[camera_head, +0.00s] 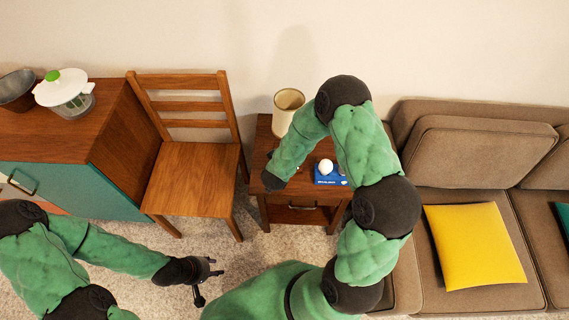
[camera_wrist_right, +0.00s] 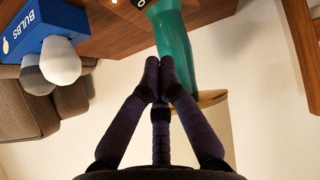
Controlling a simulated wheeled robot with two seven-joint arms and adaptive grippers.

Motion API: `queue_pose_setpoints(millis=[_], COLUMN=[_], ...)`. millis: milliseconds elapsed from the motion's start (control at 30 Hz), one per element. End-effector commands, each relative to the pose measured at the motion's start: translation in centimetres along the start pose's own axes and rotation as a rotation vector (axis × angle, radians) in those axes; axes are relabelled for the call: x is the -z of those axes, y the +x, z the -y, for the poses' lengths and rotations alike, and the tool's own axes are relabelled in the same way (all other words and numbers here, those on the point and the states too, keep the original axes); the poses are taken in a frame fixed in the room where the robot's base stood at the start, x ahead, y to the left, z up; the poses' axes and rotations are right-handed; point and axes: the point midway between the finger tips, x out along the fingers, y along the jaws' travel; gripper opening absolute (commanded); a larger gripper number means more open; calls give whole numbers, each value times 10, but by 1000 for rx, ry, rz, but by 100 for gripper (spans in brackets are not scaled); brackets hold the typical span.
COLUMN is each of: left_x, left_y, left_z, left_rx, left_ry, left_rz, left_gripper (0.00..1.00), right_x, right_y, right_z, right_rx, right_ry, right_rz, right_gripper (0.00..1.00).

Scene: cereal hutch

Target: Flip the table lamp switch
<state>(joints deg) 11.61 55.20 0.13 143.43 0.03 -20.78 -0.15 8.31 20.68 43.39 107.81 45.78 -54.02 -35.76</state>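The table lamp has a cream shade (camera_head: 289,98) and stands at the back of the wooden side table (camera_head: 262,135). In the right wrist view its teal body (camera_wrist_right: 172,48) appears upside down, with the shade (camera_wrist_right: 215,125) below it. A small black piece with a white mark (camera_wrist_right: 140,3), perhaps the switch, shows at the top edge beside the body. My right gripper (camera_wrist_right: 160,68) has its fingertips together with nothing between them, close in front of the teal body; contact cannot be told. My left gripper (camera_head: 207,283) is open and empty above the carpet, away from the lamp.
A blue bulb box (camera_head: 330,181) and a white bulb (camera_head: 326,166) are on the side table. A wooden chair (camera_head: 193,180) stands left of it, a brown sofa (camera_head: 470,150) right. A cabinet (camera_head: 105,125) is at far left.

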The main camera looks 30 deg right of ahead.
Motion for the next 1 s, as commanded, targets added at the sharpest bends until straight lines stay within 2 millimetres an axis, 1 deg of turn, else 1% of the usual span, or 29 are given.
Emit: queue_pose_setpoints(millis=[33, 200, 300, 400, 600, 1000], left_x=[0, 1, 1, 1, 1, 2], left_y=[7, 20, 27, 35, 42, 43], left_z=[3, 7, 10, 12, 15, 15], left_rx=[0, 0, 0, 0, 0, 0], left_ry=[0, 0, 0, 0, 0, 0], left_rz=[0, 0, 0, 0, 0, 0], left_gripper=[40, 40, 40, 40, 40, 40], right_x=[-4, -3, -3, -16, -27, -28], right_y=[13, 45, 62, 72, 83, 85], right_z=[0, 0, 0, 0, 0, 0], right_rx=[-2, -2, -1, 0, 1, 1], right_ry=[1, 2, -1, -2, -2, -1], right_rz=[2, 1, 1, 3, 1, 0], right_gripper=[0, 0, 0, 0, 0, 0])
